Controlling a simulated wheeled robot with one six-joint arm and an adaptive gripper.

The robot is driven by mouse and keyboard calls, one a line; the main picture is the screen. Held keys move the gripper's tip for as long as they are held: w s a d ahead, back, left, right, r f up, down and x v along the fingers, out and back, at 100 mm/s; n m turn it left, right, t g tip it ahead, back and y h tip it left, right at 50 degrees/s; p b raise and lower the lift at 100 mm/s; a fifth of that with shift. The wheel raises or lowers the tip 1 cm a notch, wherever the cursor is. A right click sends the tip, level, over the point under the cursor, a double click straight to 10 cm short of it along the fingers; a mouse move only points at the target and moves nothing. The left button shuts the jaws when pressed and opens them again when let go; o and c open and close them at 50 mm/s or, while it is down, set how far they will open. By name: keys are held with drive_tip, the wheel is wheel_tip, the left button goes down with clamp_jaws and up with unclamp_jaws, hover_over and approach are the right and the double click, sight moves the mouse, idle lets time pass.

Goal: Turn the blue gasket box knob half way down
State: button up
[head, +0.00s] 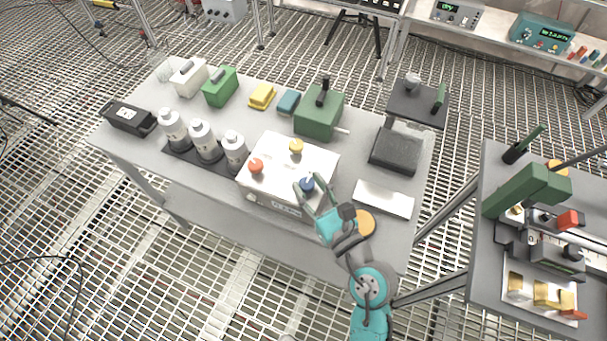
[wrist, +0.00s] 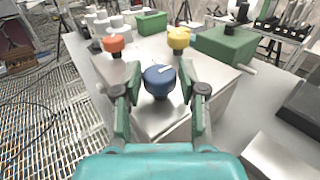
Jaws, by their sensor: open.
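The white gasket box (head: 277,205) stands at the front middle of the grey table and carries three knobs on top. The blue knob (head: 307,185) is at its front right corner. In the wrist view the blue knob (wrist: 160,79) shows a pale pointer line slanting up to the right. My gripper (head: 309,188) is open, and its green fingers (wrist: 160,100) stand on either side of the blue knob. I cannot tell whether they touch it. The red knob (wrist: 113,44) and the yellow knob (wrist: 178,39) are farther back on the box.
White bottles (head: 203,140) stand in a black tray left of the box. A green box with a side handle (head: 318,121) is behind it. A silver plate (head: 383,199) and an orange-tan disc (head: 363,223) lie to the right. A second table (head: 485,235) is at the far right.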

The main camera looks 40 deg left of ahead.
drive_tip(key=v, duration=0.8)
drive_tip(key=shift+d, duration=0.2)
